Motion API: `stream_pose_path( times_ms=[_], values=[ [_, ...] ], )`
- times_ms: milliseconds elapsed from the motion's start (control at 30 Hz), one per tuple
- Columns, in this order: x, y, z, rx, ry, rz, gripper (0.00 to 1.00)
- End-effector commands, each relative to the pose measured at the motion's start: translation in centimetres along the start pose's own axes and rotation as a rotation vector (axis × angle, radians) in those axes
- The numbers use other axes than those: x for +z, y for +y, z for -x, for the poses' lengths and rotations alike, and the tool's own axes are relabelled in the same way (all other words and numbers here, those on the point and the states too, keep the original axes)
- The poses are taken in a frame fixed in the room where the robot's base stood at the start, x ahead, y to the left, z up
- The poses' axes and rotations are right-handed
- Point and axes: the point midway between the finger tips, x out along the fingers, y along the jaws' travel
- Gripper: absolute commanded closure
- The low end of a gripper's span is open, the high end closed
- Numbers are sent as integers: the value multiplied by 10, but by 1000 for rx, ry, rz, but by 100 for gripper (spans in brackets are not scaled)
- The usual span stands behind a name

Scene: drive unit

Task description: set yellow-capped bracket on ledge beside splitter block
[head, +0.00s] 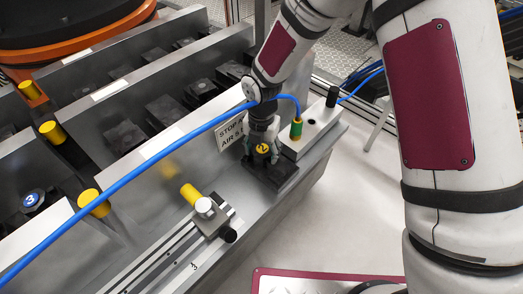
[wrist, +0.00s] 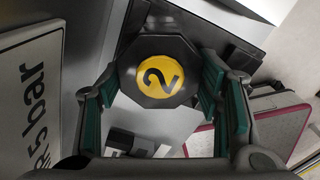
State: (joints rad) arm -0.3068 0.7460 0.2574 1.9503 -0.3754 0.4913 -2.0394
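The yellow-capped bracket (head: 270,174) is black, with a yellow disc marked 2 on top. In the head view it is at the grey metal ledge (head: 238,240), right beside the pale splitter block (head: 312,126); I cannot tell whether its underside touches the ledge. In the wrist view its eight-sided top and yellow disc (wrist: 158,76) fill the space between my fingers. My gripper (head: 263,146) is over it from above, with green pads against both sides of the top. My gripper also shows in the wrist view (wrist: 160,80).
A sign (head: 230,132) stands just left of my gripper. Several yellow posts stand further left. Floor lies open at the right.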

Motion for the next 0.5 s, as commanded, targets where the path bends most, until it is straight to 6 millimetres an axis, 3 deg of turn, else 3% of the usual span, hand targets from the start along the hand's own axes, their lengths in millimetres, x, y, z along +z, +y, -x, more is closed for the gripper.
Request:
stream_pose_path(
  times_ms=[367,500],
  values=[
    [0,0,1,0,0,0,25],
    [0,0,12,2,-1,-1,25]
  ],
)
